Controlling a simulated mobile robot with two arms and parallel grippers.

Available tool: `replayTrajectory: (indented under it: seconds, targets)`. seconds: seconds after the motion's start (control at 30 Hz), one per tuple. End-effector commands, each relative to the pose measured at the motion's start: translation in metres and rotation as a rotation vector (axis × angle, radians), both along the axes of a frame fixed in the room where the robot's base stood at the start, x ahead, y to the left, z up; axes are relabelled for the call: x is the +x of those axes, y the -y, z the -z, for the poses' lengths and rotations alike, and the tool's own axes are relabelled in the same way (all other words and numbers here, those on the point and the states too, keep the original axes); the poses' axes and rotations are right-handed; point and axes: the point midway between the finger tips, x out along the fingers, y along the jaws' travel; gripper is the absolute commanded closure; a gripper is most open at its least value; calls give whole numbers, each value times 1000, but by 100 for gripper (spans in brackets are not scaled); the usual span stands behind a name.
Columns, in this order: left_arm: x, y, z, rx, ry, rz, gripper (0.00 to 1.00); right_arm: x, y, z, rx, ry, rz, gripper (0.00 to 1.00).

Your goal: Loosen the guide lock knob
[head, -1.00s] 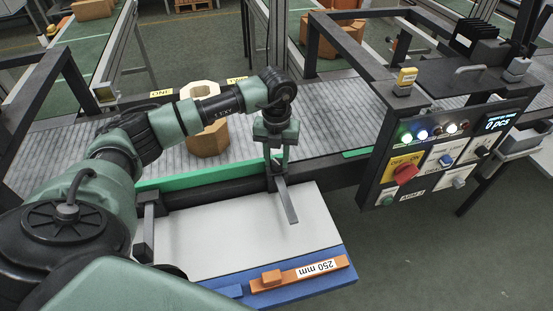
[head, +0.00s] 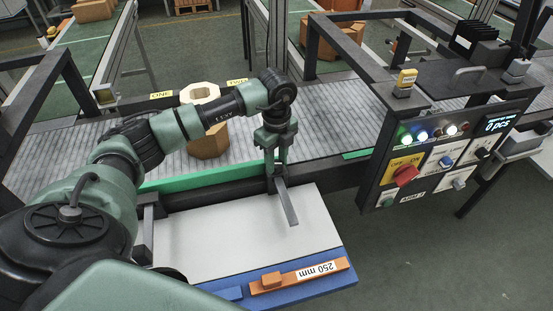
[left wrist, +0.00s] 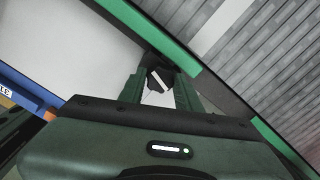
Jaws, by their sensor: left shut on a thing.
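The guide lock knob (left wrist: 159,80) is dark with a white line across its face, and shows between my left gripper's fingers in the left wrist view. My left gripper (head: 276,164) points down and is shut on the knob at the near edge of the conveyor. It also shows in the left wrist view (left wrist: 160,92). In the head view the fingers mostly hide the knob. A grey guide bar (head: 289,206) sticks out from below the gripper over a white plate (head: 240,235). My right gripper is not in view.
The grey roller conveyor (head: 335,125) carries a brown octagonal box (head: 208,142) behind my left arm. A control panel (head: 440,150) with a red switch stands at the right.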

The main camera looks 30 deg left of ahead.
Motion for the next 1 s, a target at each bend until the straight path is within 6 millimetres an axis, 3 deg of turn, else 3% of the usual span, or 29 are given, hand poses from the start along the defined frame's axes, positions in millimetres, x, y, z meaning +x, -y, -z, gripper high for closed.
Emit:
replayTrajectory:
  seconds: [0.4,0.97,1.0]
  targets:
    - [1,-1,-1,1,3,-199,100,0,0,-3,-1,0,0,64]
    - [1,-1,-1,2,4,-228,100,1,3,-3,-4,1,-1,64]
    - [1,-1,-1,2,4,-228,61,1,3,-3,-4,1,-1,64]
